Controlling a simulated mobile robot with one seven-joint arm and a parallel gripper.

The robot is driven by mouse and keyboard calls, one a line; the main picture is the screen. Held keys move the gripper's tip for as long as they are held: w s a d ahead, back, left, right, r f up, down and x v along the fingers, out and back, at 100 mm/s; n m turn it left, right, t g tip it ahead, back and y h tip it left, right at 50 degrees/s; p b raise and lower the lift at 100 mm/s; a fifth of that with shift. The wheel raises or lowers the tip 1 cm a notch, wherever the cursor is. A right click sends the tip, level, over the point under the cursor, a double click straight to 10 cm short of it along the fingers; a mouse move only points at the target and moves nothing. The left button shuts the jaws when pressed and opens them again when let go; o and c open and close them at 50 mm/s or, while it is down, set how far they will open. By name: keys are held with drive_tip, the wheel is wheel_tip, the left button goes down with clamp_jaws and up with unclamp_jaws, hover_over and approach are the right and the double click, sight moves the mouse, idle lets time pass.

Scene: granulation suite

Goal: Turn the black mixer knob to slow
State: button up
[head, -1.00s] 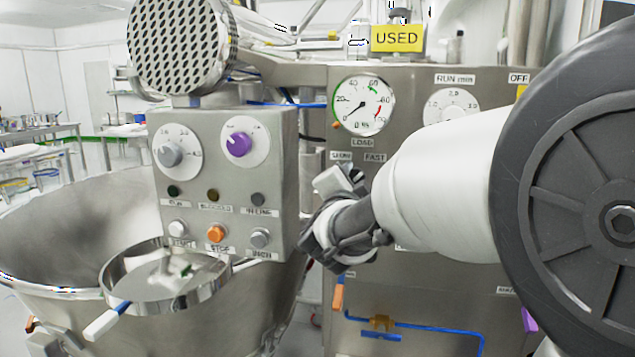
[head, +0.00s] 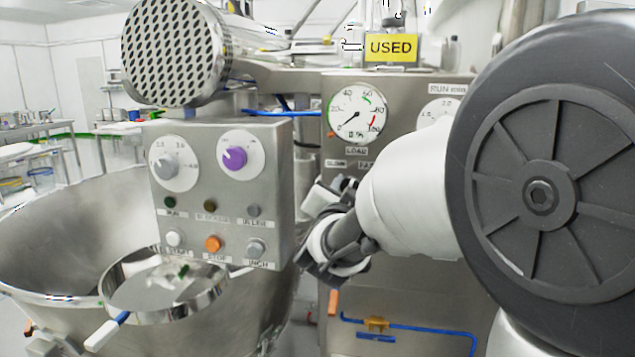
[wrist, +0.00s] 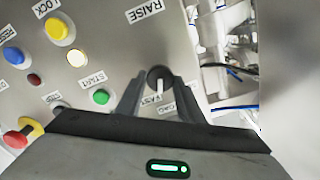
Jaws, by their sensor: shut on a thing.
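The black mixer knob (wrist: 158,74) shows in the wrist view between my two fingertips, with a white pointer mark on it. My gripper (wrist: 160,88) is shut on this knob, one finger on each side. A FAST label (wrist: 151,100) sits close by; a second small label beside it is partly hidden by a finger. I cannot tell which label the pointer faces. In the head view my gripper (head: 322,222) is at the steel panel (head: 400,300), below the load dial. My arm hides the knob there.
A grey control box (head: 275,150) with a purple knob (head: 234,158) and several buttons hangs just left of my gripper. A steel mixing bowl (head: 60,240) stands at the left. In the wrist view a red and yellow stop button (wrist: 22,134) and coloured buttons lie left of my fingers.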

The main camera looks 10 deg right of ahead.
drive_tip(key=shift+n+p, duration=3.75)
drive_tip(key=shift+n, duration=2.75)
drive_tip(key=shift+f, duration=0.1)
drive_tip(key=o, duration=1.1)
drive_tip(key=shift+c, duration=0.2)
